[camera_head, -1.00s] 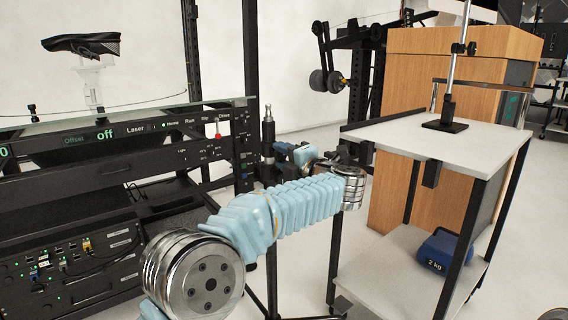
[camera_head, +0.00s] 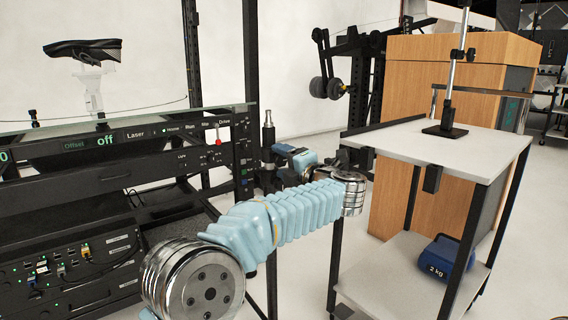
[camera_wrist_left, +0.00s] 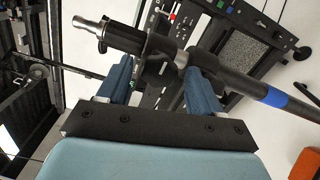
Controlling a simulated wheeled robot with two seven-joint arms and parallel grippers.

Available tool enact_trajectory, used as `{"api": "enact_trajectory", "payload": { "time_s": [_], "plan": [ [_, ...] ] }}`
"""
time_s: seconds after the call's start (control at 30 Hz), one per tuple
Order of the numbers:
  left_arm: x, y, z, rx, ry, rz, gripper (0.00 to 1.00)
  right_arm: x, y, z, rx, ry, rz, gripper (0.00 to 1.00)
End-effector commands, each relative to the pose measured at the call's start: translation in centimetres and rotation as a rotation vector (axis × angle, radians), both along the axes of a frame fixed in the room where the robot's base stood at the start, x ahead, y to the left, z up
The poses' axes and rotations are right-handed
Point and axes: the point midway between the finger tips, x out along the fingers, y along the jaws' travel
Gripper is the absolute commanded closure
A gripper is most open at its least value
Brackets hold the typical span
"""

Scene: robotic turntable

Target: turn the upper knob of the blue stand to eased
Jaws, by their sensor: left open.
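The stand (camera_wrist_left: 235,84) is a dark pole with a silver tip and a blue band. It crosses the left wrist view slantwise; in the head view its black upper part (camera_head: 268,134) stands upright at the middle. A dark knob-like part with a clamp (camera_wrist_left: 158,66) on the pole lies between my left fingers. Its marking cannot be read. My left gripper (camera_wrist_left: 160,70) is open, with one blue finger on each side of this part; contact cannot be told. In the head view my left gripper (camera_head: 280,155) is beside the stand, partly hidden. My right gripper is not in view.
A black equipment rack (camera_head: 75,190) with a display reading "off" and a red-tipped lever stands at the left. A white-topped cart (camera_head: 415,143) carries a rod stand at the right, with a blue 2 kg weight (camera_head: 440,257) below. A wooden cabinet (camera_head: 400,75) is behind it.

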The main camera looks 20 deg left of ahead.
Motion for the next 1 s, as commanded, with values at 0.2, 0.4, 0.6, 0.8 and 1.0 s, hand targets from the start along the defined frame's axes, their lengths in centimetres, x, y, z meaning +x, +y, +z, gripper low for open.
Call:
{"api": "enact_trajectory", "payload": {
  "time_s": [0.2,0.4,0.6,0.8,1.0],
  "plan": [
    [-0.4,-0.6,0.1,0.0,0.0,-0.003,0.35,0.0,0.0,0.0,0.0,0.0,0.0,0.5],
    [-2.9,-3.6,0.1,0.0,0.0,-0.005,0.35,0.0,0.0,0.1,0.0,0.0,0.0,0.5],
    [-6.2,-7.3,0.1,0.001,-0.001,-0.004,0.35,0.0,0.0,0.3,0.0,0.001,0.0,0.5],
    [-8.3,-9.8,0.0,0.0,0.001,-0.002,0.35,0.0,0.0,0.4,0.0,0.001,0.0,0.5],
    [-9.0,-10.5,0.0,0.0,0.0,0.0,0.35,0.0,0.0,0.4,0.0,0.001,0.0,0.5]
  ]
}}
